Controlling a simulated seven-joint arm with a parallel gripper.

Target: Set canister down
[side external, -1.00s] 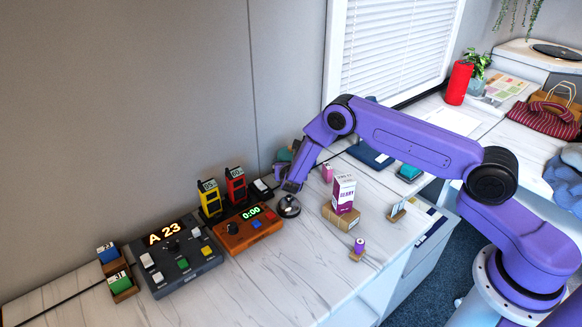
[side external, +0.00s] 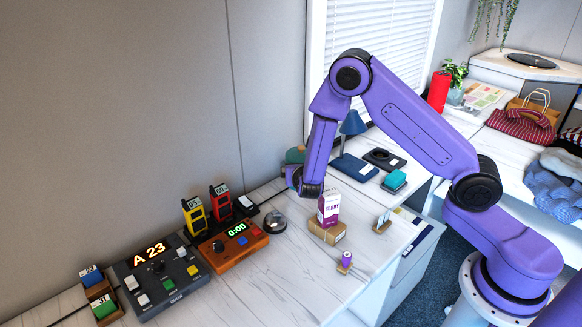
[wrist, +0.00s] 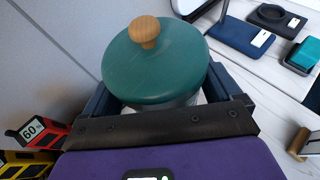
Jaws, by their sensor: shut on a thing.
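The canister (wrist: 165,70) has a round green lid with a wooden knob and a pale body below it, mostly hidden by the lid. It sits between the jaws of my gripper (wrist: 164,98) in the wrist view. In the side view only the green lid (side external: 294,155) shows behind my gripper (side external: 293,177), near the wall at the back of the counter. My gripper is shut on the canister. The canister's base is hidden, so I cannot tell whether it touches the counter (side external: 285,270).
A blue lamp (side external: 353,122) is behind.

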